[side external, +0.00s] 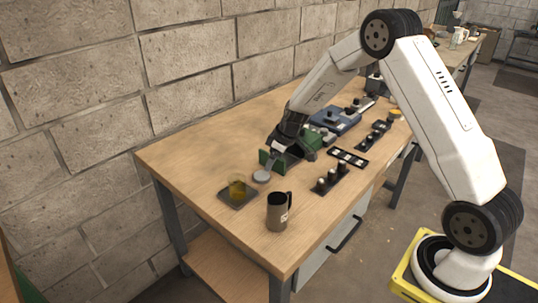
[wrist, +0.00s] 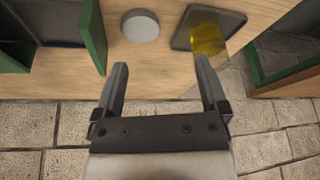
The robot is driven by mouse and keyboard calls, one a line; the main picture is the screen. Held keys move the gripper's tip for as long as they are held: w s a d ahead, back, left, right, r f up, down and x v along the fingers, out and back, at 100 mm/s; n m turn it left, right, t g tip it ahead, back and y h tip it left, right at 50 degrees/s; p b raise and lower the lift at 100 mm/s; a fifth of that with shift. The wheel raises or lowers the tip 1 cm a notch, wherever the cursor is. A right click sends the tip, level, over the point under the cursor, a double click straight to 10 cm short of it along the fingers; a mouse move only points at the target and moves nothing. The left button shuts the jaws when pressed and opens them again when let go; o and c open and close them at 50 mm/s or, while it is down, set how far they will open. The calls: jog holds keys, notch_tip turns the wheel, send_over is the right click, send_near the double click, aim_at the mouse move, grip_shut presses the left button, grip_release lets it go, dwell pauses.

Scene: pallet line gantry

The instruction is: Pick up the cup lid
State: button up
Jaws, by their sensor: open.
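The cup lid looks like a small round light-grey disc (side external: 261,176) lying flat on the wooden table. It also shows at the top of the wrist view (wrist: 140,26), ahead of the fingertips. My gripper (wrist: 161,65) is open, with nothing between its fingers. In the side view my gripper is low over the table, behind the disc, and its fingers are hard to make out. A dark grey mug with a handle (side external: 278,211) stands upright near the front edge.
A yellow see-through jar (side external: 237,189) stands on a dark square tray (side external: 247,203) left of the disc. A green upright panel (side external: 266,161) is close behind the disc. A black holder with several small pieces (side external: 330,180) lies to the right. The table's left end is clear.

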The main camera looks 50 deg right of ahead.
aim_at(262, 174)
jog(key=shift+n, duration=0.4)
jog(key=w+d+f, duration=0.2)
jog(key=shift+w+d, duration=0.2)
jog(key=shift+d, duration=0.1)
jog(key=shift+x, duration=1.35)
jog(key=shift+a, duration=0.1)
jog(key=shift+w+x, duration=0.15)
jog(key=shift+x, duration=1.1)
jog(key=shift+w+x, duration=0.15)
jog(key=shift+x, duration=1.15)
jog(key=shift+a+r, duration=0.1)
jog(key=c, duration=0.9)
jog(key=shift+c, duration=0.2)
jog(key=shift+r, duration=0.15)
